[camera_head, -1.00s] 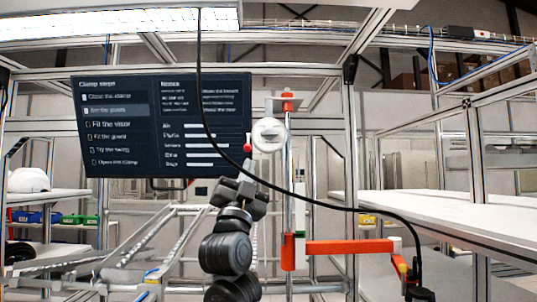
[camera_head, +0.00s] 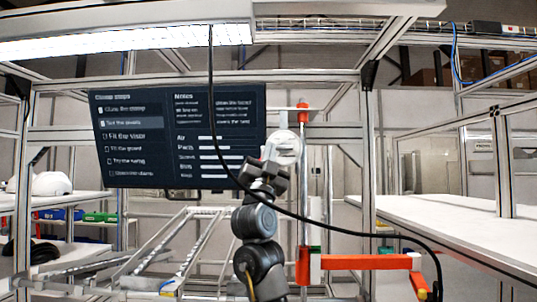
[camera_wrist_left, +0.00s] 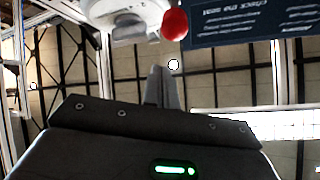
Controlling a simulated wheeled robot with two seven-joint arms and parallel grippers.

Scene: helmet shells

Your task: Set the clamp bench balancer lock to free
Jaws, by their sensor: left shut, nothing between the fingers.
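The balancer, a white round housing (camera_head: 287,147), hangs on the upright post beside the dark screen. In the left wrist view its white underside (camera_wrist_left: 130,18) is at the top, with a red ball knob (camera_wrist_left: 175,24) at its right. In the head view I cannot make out the knob; my gripper covers that side. My left gripper (camera_head: 268,152) is raised at the housing's lower left. Its fingers (camera_wrist_left: 162,72) are shut and empty, with the tips just below the knob in the left wrist view. I cannot tell whether they touch it. My right gripper is out of view.
A dark screen (camera_head: 180,135) with clamp steps stands behind and left of my gripper. A black cable (camera_head: 330,223) loops past my arm to the right. An orange arm (camera_head: 365,262) juts right from the post. White shelves (camera_head: 450,220) lie at the right.

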